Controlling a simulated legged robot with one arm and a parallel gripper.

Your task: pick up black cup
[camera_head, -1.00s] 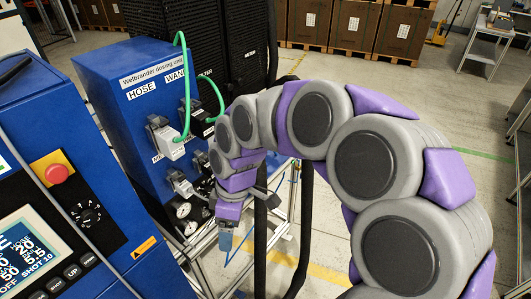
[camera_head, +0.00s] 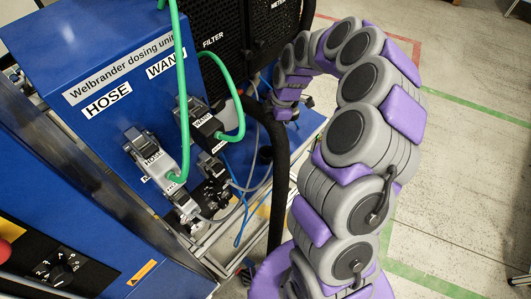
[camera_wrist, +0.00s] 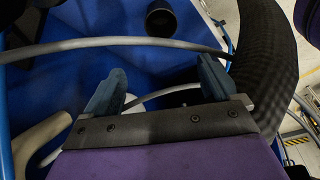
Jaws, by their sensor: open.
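A black cup (camera_wrist: 161,18), round with a dark open top, stands on a blue surface (camera_wrist: 125,57) at the top of the wrist view. My gripper (camera_wrist: 160,84) is open, with its two blue-grey fingers spread apart and nothing held between them. The cup is beyond the fingertips, apart from them and roughly in line with the gap. In the head view my gripper end is at the far end of the arm, low over a blue ledge (camera_head: 307,128); its fingers cannot be made out.
A thick black hose (camera_wrist: 263,60) rises close to the right finger. A thin grey hose (camera_wrist: 120,43) crosses between fingers and cup. The blue dosing unit (camera_head: 85,60) with green hoses (camera_head: 181,80) stands left of the arm. Open floor (camera_head: 460,150) lies to the right.

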